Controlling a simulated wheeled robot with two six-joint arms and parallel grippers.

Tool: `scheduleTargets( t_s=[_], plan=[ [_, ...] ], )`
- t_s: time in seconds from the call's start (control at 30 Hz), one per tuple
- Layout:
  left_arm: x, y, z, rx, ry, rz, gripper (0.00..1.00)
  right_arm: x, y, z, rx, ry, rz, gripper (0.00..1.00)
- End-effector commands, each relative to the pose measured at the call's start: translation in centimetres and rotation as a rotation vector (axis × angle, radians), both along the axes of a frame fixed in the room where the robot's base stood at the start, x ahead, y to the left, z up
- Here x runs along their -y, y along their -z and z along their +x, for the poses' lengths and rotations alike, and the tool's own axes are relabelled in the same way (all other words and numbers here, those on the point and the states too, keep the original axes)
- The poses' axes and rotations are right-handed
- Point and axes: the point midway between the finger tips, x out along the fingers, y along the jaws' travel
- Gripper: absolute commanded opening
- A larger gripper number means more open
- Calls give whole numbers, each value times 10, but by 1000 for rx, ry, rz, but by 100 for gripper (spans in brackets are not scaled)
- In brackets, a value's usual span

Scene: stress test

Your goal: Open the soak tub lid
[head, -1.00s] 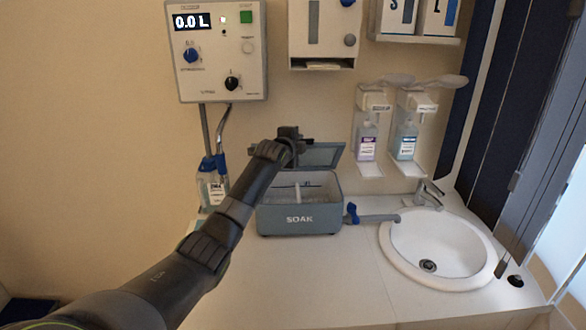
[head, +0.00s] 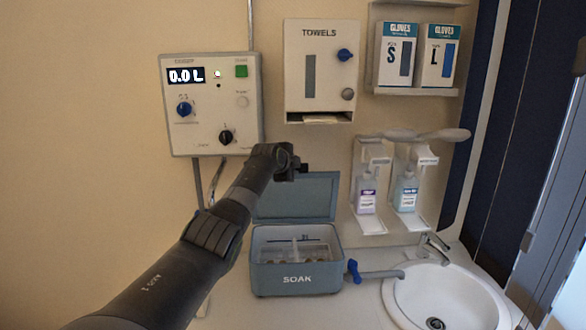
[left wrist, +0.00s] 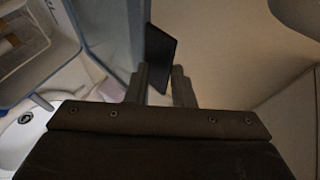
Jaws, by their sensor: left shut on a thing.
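The grey-blue soak tub (head: 296,279), marked SOAK, stands on the counter with its top open. Its lid (head: 310,200) is raised at the back, close to upright. Light contents and a divider show inside the tub. My left gripper (head: 290,167) is at the lid's upper edge. In the left wrist view the fingers (left wrist: 160,78) are at a dark flat tab (left wrist: 160,52) beside the lid (left wrist: 108,35), and they are shut on it. The tub (left wrist: 62,55) shows at the upper left there. My right gripper is not in view.
A blue-handled tap (head: 354,270) sticks out right of the tub, near the white sink (head: 455,300). Above are a control panel (head: 213,140), a towel dispenser (head: 310,95), glove boxes (head: 397,55) and two bottle dispensers (head: 366,195).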

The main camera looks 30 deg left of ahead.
Motion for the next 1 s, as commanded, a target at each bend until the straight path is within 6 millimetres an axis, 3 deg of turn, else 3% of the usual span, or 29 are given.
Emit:
scheduleTargets(
  t_s=[0.43, 0.47, 0.5, 1.0],
  plan=[
    [-1, -1, 0, 4, -1, 5, 0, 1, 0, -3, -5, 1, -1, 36],
    [-1, -1, 0, 4, -1, 5, 23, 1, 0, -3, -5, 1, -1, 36],
    [-1, -1, 0, 4, -1, 5, 27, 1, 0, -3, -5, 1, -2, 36],
    [-1, -3, -5, 3, 1, 1, 27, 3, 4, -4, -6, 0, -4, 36]
  ],
)
